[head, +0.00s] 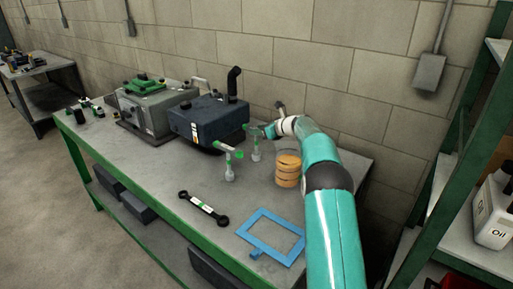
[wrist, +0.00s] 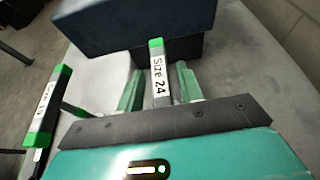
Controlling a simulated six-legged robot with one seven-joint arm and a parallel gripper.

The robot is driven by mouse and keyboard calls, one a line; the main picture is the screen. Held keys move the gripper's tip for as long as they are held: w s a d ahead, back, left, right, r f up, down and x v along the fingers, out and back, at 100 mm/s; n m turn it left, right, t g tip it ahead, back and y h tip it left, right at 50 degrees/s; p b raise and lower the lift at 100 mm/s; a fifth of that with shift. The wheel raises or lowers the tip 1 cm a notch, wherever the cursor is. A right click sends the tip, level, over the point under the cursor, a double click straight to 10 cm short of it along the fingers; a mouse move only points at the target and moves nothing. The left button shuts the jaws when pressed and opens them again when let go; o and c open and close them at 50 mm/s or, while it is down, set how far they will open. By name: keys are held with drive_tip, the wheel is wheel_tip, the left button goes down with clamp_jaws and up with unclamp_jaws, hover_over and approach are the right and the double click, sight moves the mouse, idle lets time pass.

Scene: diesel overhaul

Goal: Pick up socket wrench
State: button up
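Two upright socket wrenches with green-tipped, white-labelled handles stand on the bench. The nearer one (head: 230,166) is left of my gripper in the head view; in the wrist view it shows at the left (wrist: 48,105), its label hard to read. The farther one (head: 256,152) is at my gripper (head: 268,131). In the wrist view its handle, labelled "Size 24" (wrist: 160,75), lies between the fingers of my gripper (wrist: 158,85). The fingers are apart, with a visible gap on each side of the handle. The lower end of this wrench is hidden in the wrist view.
A dark blue engine block (head: 208,120) stands close behind the wrenches. An orange stack of rings (head: 288,172) is to the right. A black spanner (head: 204,207) and a blue frame (head: 272,236) lie in front on the bench (head: 150,170). A block wall is behind.

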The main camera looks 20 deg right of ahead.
clamp_jaws()
drive_tip(key=shift+r, duration=0.2)
drive_tip(key=shift+r, duration=0.9)
drive_tip(key=a+r, duration=1.1)
drive_tip(key=a, duration=0.3)
drive_tip(key=shift+s, duration=0.4)
drive_tip(key=shift+f, duration=0.1)
